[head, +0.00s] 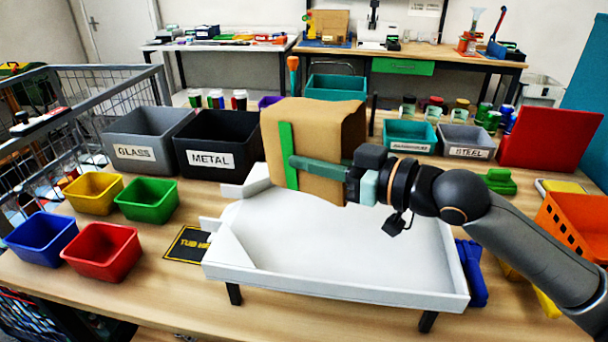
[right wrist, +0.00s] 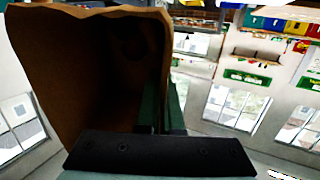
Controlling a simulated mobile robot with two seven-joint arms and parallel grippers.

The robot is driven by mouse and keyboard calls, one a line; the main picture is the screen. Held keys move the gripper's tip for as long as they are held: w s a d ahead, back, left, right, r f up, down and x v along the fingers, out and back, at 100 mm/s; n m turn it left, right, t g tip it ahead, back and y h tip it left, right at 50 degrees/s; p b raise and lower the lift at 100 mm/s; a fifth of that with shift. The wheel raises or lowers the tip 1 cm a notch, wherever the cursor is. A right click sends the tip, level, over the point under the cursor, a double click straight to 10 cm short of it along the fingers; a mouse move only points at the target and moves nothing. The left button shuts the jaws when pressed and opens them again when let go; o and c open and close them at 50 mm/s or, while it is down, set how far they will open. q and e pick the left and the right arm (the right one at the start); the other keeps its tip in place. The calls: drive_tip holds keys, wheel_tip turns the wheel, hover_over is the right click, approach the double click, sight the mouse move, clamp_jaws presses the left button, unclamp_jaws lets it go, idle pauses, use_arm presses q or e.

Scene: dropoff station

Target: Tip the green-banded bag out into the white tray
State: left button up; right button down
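My right gripper (head: 305,166) comes in from the right and is closed on the bag's near side at the band. In the right wrist view the bag (right wrist: 80,80) fills the left side, with a ragged edge along the top. The gripper's green fingers (right wrist: 160,108) are against it. The bag's contents are hidden. The tray's visible floor is empty. My left gripper is out of view.
Grey GLASS (head: 148,132) and black METAL (head: 215,140) bins stand left of the bag. Small yellow, green, blue and red bins sit at the left. A red bin (head: 548,138) and an orange basket (head: 575,225) stand right. A blue item (head: 470,272) lies beside the tray.

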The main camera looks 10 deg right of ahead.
drive_tip(key=shift+s+d+f+b, duration=0.1)
drive_tip(key=shift+d+f+b, duration=0.05)
drive_tip(key=shift+f+b, duration=0.2)
drive_tip(key=shift+s+d+r+t+y+b, duration=0.1)
drive_tip(key=shift+r+t+y+b, duration=0.05)
drive_tip(key=shift+t+y+b, duration=0.4)
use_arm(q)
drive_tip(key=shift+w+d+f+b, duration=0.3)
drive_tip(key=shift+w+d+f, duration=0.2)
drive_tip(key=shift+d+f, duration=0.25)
use_arm(e)
drive_tip(key=shift+d+r, duration=0.1)
drive_tip(key=shift+r, duration=0.05)
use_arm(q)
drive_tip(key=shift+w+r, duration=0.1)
